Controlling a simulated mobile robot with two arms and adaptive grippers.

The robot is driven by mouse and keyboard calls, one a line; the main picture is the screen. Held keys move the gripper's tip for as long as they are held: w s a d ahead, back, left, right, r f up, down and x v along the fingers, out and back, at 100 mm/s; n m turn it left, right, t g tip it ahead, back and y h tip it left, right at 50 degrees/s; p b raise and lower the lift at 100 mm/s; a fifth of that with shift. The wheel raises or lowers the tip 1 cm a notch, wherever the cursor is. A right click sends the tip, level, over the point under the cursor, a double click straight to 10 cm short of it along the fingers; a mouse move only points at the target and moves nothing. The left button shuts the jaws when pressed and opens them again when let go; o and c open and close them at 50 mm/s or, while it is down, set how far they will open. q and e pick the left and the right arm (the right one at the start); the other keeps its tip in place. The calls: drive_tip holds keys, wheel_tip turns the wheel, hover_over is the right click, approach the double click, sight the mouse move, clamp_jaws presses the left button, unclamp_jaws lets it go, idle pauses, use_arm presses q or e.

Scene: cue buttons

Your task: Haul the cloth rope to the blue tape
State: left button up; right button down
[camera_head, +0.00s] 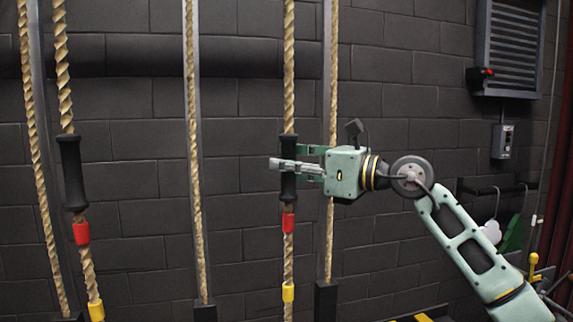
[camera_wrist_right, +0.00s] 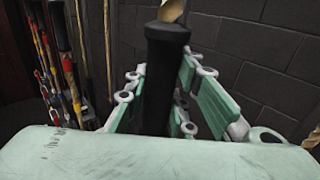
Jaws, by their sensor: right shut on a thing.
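A tan rope (camera_head: 289,60) hangs upright in front of the dark wall, with a black sleeve (camera_head: 289,143) around it. Below the sleeve the rope carries a red band (camera_head: 289,222) and a yellow band (camera_head: 288,292). My right gripper (camera_head: 289,170) is shut on the black sleeve, coming in from the right. In the right wrist view the sleeve (camera_wrist_right: 164,75) stands between the green fingers, with a bit of rope (camera_wrist_right: 173,10) above it. No blue tape shows in either view. My left gripper is not in view.
A second sleeved rope (camera_head: 63,70) with red and yellow bands hangs at the left. Other plain ropes (camera_head: 193,130) hang beside grey uprights. A louvred panel (camera_head: 512,48) and a switch box (camera_head: 502,141) are on the wall at right, above hooks with hanging items.

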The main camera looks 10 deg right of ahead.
sight(288, 237)
wheel_tip(288, 237, down, 16)
drive_tip(key=b, duration=1)
drive_tip(key=shift+f, duration=0.2)
drive_tip(key=shift+r, duration=0.1)
drive_tip(key=c, duration=1.5)
unclamp_jaws()
drive_tip(key=shift+d+r, duration=0.1)
drive_tip(key=v, duration=1.2)
drive_tip(key=shift+r, duration=0.15)
